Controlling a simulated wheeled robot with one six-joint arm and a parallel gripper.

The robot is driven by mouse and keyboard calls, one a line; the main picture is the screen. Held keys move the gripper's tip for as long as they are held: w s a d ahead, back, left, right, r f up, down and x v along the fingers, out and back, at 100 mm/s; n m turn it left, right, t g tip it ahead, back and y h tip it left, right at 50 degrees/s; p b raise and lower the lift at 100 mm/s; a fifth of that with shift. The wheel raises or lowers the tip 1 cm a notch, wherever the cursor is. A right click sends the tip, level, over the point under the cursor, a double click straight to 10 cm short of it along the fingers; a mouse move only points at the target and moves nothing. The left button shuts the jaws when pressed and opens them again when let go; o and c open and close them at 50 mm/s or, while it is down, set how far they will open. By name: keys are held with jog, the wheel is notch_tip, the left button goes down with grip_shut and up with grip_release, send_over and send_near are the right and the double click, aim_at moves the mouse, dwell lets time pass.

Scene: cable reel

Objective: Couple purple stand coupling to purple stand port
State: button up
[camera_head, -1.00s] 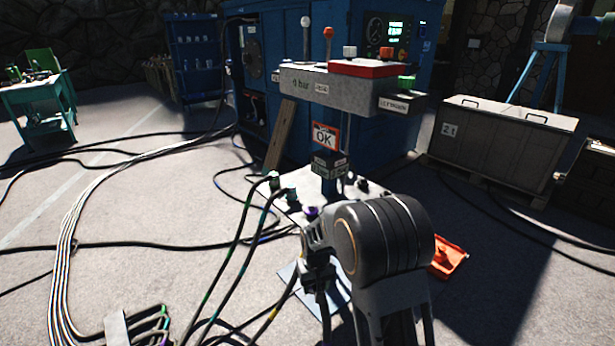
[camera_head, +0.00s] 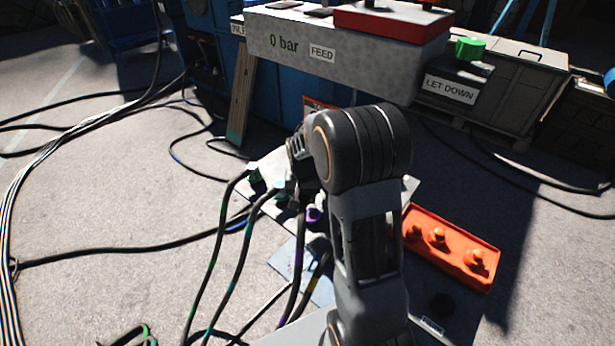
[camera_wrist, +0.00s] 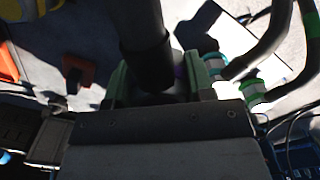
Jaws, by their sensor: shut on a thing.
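My gripper (camera_head: 293,192) is low over the white stand panel (camera_head: 262,166), partly hidden behind my own arm in the head view. A black hose with purple bands (camera_head: 298,256) rises to it. In the wrist view my gripper (camera_wrist: 158,85) is shut around the end of this black hose (camera_wrist: 145,45). The purple coupling itself is mostly hidden by the jaws. I cannot tell whether coupling and port touch.
Green-banded (camera_head: 254,174) and teal-banded (camera_head: 279,188) couplings stand on the panel close to the left of my gripper, their hoses running down. An orange tray (camera_head: 470,262) lies right of my arm. A grey valve box (camera_head: 340,45) overhangs the panel.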

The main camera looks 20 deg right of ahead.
aim_at(311, 212)
jog(key=shift+s+d+r+m, duration=0.2)
jog(key=shift+d+r+m, duration=0.6)
jog(key=shift+d+r, duration=0.35)
notch_tip(311, 212, down, 7)
jog(key=b, duration=0.5)
jog(key=shift+d+b, duration=0.1)
jog(key=shift+b, duration=0.2)
jog(key=shift+f+b, duration=0.35)
jog(key=shift+f, duration=0.4)
jog(key=shift+s+f, duration=0.1)
jog(key=shift+f, duration=0.4)
jog(key=o, duration=1.1)
notch_tip(311, 212, up, 14)
jog(key=p, duration=0.3)
